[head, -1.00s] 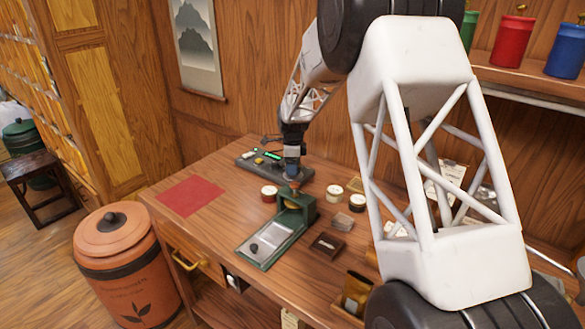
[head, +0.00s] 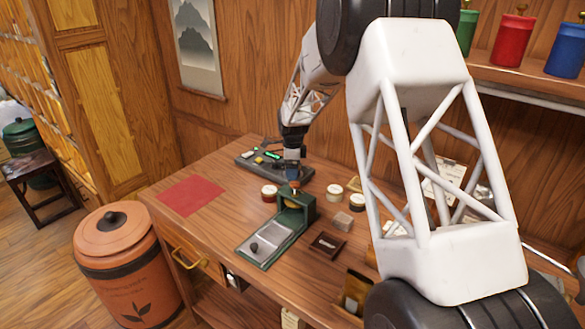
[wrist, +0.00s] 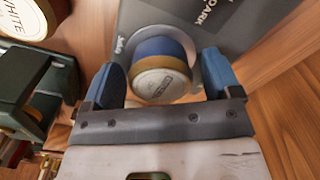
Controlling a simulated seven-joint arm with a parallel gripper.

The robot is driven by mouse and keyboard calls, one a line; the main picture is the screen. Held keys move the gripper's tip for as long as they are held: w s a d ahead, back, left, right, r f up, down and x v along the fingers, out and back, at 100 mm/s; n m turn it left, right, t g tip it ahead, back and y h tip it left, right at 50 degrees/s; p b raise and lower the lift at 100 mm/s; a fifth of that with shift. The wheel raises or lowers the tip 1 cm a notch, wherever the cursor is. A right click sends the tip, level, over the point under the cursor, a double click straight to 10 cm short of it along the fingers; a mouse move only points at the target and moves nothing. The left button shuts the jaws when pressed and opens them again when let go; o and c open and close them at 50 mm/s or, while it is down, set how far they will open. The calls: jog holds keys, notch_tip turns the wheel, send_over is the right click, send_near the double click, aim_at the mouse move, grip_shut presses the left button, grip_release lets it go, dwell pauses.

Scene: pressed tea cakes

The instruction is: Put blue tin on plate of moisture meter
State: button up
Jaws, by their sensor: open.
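The blue tin (wrist: 160,48) has a blue body, a gold band and a pale labelled lid. In the wrist view it is over the round light-grey plate (wrist: 212,68) of the dark grey moisture meter (wrist: 255,40), and appears to stand on it. My gripper (wrist: 166,78) is open, with one blue finger on each side of the tin and a visible gap at both sides. In the head view my gripper (head: 292,170) is low over the right part of the meter (head: 246,163). The tin is hard to make out there.
A green press (head: 297,210) with a long tray stands close in front of the meter. White-lidded tins (head: 269,193) (head: 334,192) stand to either side. A small dark tray (head: 327,246) lies to the right. A red mat (head: 190,195) lies on the left of the table.

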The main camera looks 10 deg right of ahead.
jog(key=shift+r, duration=0.15)
notch_tip(320, 180, up, 12)
dwell(0.7)
dwell(0.5)
jog(key=s+d+r+n, duration=0.1)
jog(key=s+r+n, duration=0.25)
jog(key=s, duration=0.55)
jog(key=s+d+r+n+t, duration=0.1)
jog(key=s+r+n, duration=0.25)
jog(key=s, duration=0.45)
jog(key=s+d+r+n, duration=0.1)
jog(key=s+r+n, duration=0.1)
jog(key=s+r, duration=0.5)
jog(key=s+f+n, duration=0.2)
jog(key=s+n, duration=0.1)
jog(key=s, duration=0.7)
jog(key=s+f+n+t, duration=0.1)
jog(key=s+n, duration=0.3)
jog(key=s, duration=0.7)
jog(key=s+d+f+n, duration=0.1)
jog(key=s+f+n, duration=0.2)
jog(key=s, duration=0.8)
jog(key=shift+f+n+t, duration=0.3)
jog(key=shift+f+n, duration=0.05)
jog(key=shift+n, duration=0.15)
